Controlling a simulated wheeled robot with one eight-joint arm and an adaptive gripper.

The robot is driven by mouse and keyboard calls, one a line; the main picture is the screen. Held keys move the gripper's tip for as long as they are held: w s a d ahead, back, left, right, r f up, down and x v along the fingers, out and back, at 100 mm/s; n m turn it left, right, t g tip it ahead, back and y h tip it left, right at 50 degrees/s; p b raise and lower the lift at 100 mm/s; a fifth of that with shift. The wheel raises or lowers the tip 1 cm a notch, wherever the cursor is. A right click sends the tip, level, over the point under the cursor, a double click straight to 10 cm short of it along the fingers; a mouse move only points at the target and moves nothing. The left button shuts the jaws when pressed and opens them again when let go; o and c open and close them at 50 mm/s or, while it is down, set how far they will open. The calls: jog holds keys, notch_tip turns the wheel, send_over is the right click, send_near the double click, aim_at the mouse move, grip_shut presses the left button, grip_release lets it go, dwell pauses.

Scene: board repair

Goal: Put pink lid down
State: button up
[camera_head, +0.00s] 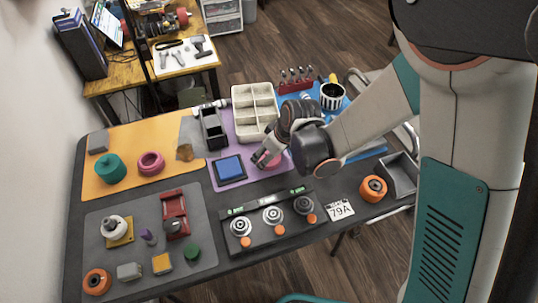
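A pink round piece (273,160), which looks like the pink lid, is at the fingers of my gripper (264,157), low over or on the purple mat (224,137). The gripper points down and left, and its fingers and wrist partly cover the piece. I cannot tell whether the fingers are closed on it or whether it touches the mat. A second pink piece, ring-shaped (151,163), sits on the orange mat (110,140) at the left.
A blue square pad (230,168) lies just left of the gripper. A cream divided tray (254,110) stands behind it. A dark fixture with several round dials (273,215) is in front. An orange-and-black wheel (373,188) and a grey bin (401,174) are at right.

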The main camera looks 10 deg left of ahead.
jog(key=shift+r, duration=0.1)
jog(key=o, duration=0.9)
jog(key=p+v, duration=0.5)
jog(key=v, duration=0.7)
jog(key=shift+s, duration=0.1)
